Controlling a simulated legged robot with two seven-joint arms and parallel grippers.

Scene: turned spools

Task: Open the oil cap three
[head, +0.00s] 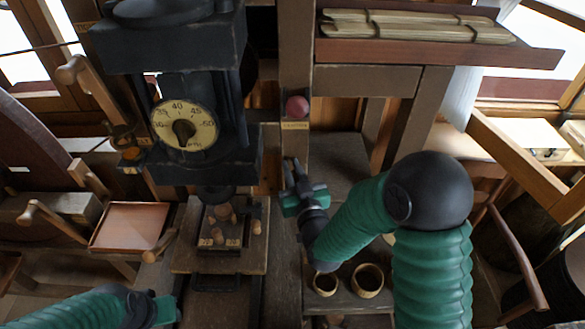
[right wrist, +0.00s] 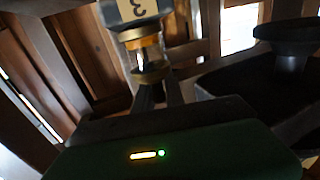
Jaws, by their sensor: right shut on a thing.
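In the right wrist view, a dark block with a pale plate marked 3 (right wrist: 136,9) is at the top. An oil cup (right wrist: 150,55) with an orange-brass collar and a glass body joins it. My right gripper (head: 297,170) is in the middle of the head view, beside the press and pointing away from me. It is shut on what seems to be oil cap three, at the near end of this cup; its body and the angle largely hide the cap. My left gripper (head: 165,309) is low on the left, away from the cup; its jaws cannot be made out.
A black press with a dial gauge (head: 184,126) stands left of centre. A red knob (head: 297,106) is on the post above my right gripper. A copper-coloured tray (head: 130,225) lies at left.

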